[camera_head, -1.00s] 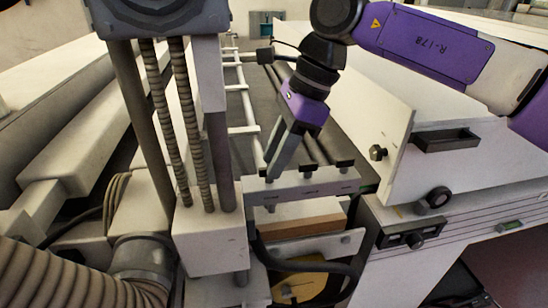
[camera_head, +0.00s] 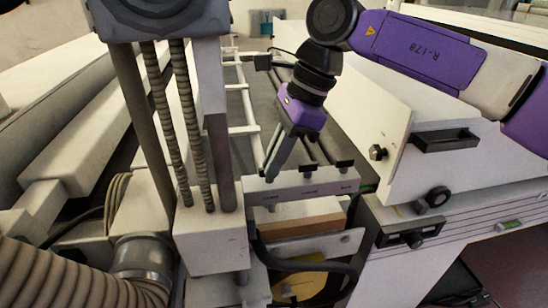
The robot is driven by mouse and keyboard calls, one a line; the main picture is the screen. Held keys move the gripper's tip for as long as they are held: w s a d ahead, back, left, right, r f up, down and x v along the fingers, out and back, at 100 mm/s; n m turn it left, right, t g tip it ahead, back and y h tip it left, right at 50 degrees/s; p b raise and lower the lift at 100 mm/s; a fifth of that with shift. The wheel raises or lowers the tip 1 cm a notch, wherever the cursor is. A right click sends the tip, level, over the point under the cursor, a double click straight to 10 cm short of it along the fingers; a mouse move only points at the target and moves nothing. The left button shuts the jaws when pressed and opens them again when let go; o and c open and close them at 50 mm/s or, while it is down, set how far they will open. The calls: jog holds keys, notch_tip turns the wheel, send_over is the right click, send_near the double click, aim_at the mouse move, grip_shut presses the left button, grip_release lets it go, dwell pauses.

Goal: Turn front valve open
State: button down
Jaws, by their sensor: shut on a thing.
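A pale bar-shaped panel (camera_head: 322,188) carries a row of dark valve handles, with small labels on its front too small to read. The middle handle (camera_head: 310,168) and the right handle (camera_head: 344,164) show clearly. My gripper (camera_head: 270,178) reaches down to the left end of the panel. Its grey fingers are together around the left valve handle, which they mostly hide. I cannot tell from the labels which valve is the front one, nor the left handle's exact angle.
A pale column with ribbed screws (camera_head: 188,120) stands close left of my gripper. A tilted white plate with a black pull handle (camera_head: 445,140) rises to the right. Dark pipes run behind the panel. A ribbed hose (camera_head: 80,275) fills the lower left.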

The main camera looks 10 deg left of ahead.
jog(key=n+p, duration=0.1)
jog(key=n+g+p, duration=0.1)
jog(key=shift+w+a+r+p, duration=0.1)
jog(key=shift+r+p, duration=0.15)
jog(key=shift+p, duration=0.1)
jog(key=n+h+p, duration=0.1)
jog(key=n+p, duration=0.1)
jog(key=n, duration=0.1)
jog(key=shift+w+g, duration=0.1)
jog(key=shift+g, duration=0.3)
jog(key=n+p, duration=0.1)
jog(key=n, duration=0.1)
jog(key=n+h+p, duration=0.1)
jog(key=n+g+h+p, duration=0.1)
jog(key=n, duration=0.1)
jog(key=shift+w+a+f+n, duration=0.1)
jog(key=shift+a+n, duration=0.15)
jog(key=shift+n, duration=0.05)
jog(key=n+h+p, duration=0.1)
jog(key=n, duration=0.2)
jog(key=shift+a, duration=0.15)
jog(key=shift+a+f+n+h+p, duration=0.1)
jog(key=shift+n+h+p, duration=0.6)
jog(key=shift+n, duration=1.2)
jog(key=c, duration=1.5)
grip_release()
